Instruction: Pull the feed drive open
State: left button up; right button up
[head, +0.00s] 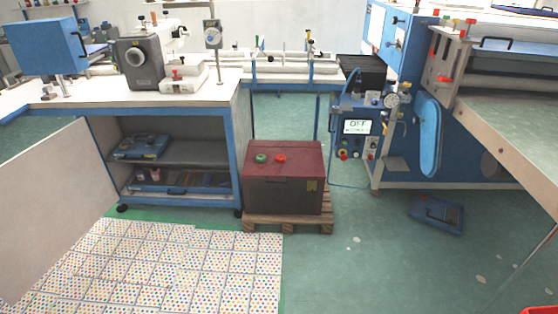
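I cannot tell for sure which part is the feed drive. A large blue machine (390,40) stands at the right, with a control panel (357,127) whose screen reads OFF. A blue rounded guard (428,135) is on its side, and a black handle (496,43) sits on its upper part. A grey machine head (140,60) stands on the white workbench at the left. A blue box with a dark handle (47,47) is at the far left. Neither of my grippers is in view.
A dark red chest (284,165) on a wooden pallet (290,224) stands in the middle. The blue-framed bench (237,150) has open shelves. A blue case (437,213) lies on the green floor. A dotted mat (160,265) covers the floor at front left. Front centre floor is clear.

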aim_at(142, 150)
jog(key=i+j, duration=0.2)
jog(key=j, duration=0.15)
jog(key=i+j+z, duration=0.1)
jog(key=i+j, duration=0.15)
jog(key=j, duration=0.15)
jog(key=i+j, duration=0.2)
jog(key=j, duration=0.2)
